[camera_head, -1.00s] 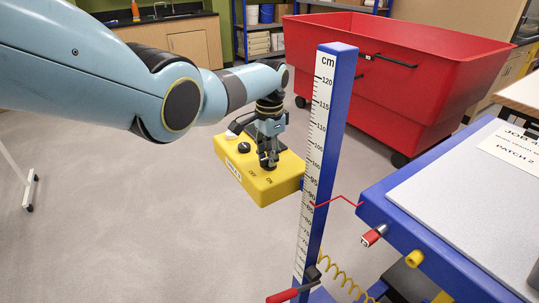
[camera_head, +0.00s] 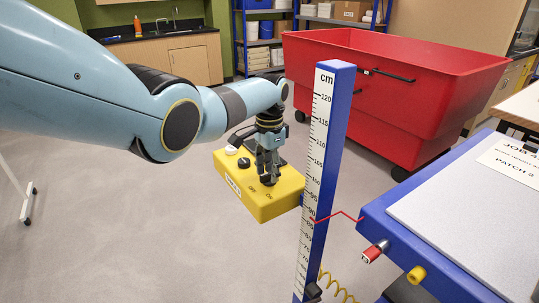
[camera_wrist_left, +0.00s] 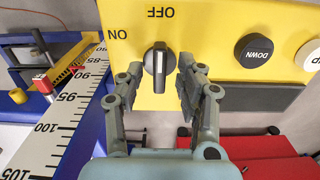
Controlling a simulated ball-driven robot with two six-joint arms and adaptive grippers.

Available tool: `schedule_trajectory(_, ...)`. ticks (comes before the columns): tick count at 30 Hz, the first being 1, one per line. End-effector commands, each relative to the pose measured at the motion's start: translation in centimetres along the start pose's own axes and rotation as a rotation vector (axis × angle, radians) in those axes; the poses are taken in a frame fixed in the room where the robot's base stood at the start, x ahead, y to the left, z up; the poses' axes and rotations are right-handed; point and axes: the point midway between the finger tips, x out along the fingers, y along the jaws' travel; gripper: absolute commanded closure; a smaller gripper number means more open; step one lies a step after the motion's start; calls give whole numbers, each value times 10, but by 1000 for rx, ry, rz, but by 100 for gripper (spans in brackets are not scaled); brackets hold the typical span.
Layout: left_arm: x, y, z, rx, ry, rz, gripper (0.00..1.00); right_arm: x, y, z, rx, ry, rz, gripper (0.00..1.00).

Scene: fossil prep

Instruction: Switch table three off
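The yellow control box (camera_head: 245,205) hangs left of the blue post, with OFF and ON printed on its face. In the left wrist view its face (camera_wrist_left: 215,25) carries a black rotary knob (camera_wrist_left: 158,66). The white line on the knob is in line with the word OFF; ON is to the left of the knob. My left gripper (camera_head: 268,181) is over the box face. In the wrist view its fingers (camera_wrist_left: 157,82) are apart, one on each side of the knob, with a gap showing on both sides. My right gripper is out of view.
The box also has a black DOWN button (camera_wrist_left: 259,50) and a white button (camera_wrist_left: 310,56). A blue post with a cm scale (camera_head: 321,160) stands close right of it. A blue-edged table (camera_head: 400,235) is at right, a red bin (camera_head: 400,90) behind.

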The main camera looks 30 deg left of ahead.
Motion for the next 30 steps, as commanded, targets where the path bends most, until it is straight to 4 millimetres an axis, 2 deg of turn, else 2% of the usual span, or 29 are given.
schedule_trajectory(5, -27, 0, 0, 1, 4, -3, 63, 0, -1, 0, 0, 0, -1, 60)
schedule_trajectory(9, -61, 0, 0, 1, 4, -3, 63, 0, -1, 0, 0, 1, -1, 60)
schedule_trajectory(15, -99, 0, -1, 0, 2, -2, 63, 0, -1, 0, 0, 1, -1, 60)
schedule_trajectory(21, -113, 0, 0, 0, 1, -1, 63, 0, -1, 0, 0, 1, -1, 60)
schedule_trajectory(30, -114, 0, 0, 1, 0, 0, 63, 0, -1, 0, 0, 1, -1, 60)
